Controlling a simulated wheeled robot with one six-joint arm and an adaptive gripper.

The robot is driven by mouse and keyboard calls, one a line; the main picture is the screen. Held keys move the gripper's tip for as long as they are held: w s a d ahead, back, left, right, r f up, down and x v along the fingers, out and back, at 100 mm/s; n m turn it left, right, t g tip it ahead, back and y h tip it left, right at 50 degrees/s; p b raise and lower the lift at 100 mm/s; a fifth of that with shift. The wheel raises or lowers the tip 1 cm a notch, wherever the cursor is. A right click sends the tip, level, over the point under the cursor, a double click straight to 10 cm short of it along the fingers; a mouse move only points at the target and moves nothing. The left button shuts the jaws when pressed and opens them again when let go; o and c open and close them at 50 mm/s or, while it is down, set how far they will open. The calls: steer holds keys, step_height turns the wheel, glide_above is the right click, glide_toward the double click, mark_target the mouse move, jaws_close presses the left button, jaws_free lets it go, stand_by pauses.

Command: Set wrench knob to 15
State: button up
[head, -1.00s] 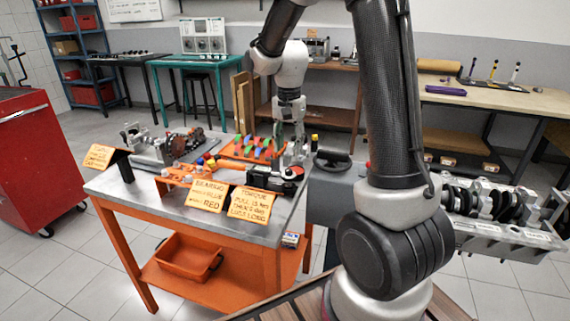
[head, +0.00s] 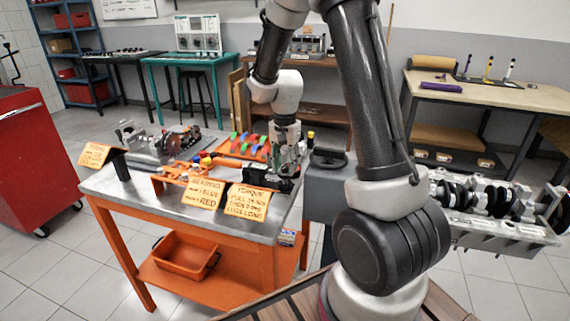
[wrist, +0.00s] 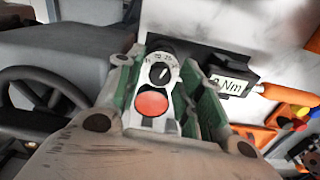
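The torque wrench's dark head (head: 257,180) lies at the right front of the steel-topped bench, partly hidden behind a note and my gripper. In the wrist view its round knob (wrist: 160,73) is dark with a pale pointer mark, set in a pale dial with small numbers. The pointer leans slightly up and right; its exact reading is too small to tell. A red round part (wrist: 152,103) sits below the knob. A display (wrist: 227,87) marked Nm is to the right. My gripper (head: 285,173) is over the wrench head, green-padded fingers apart on either side of the dial.
Orange notes hang on the bench's front edge (head: 150,208). An orange tray of coloured pieces (head: 242,147) lies behind the wrench. An engine block (head: 490,222) stands farther right.

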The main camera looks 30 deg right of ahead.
jaws_close()
steer(key=shift+n, duration=0.3)
steer(key=n, duration=0.3)
steer(key=shift+n, duration=0.4)
steer(key=n, duration=0.3)
steer(key=shift+n, duration=0.3)
steer(key=n, duration=0.3)
steer(key=shift+n, duration=2.2)
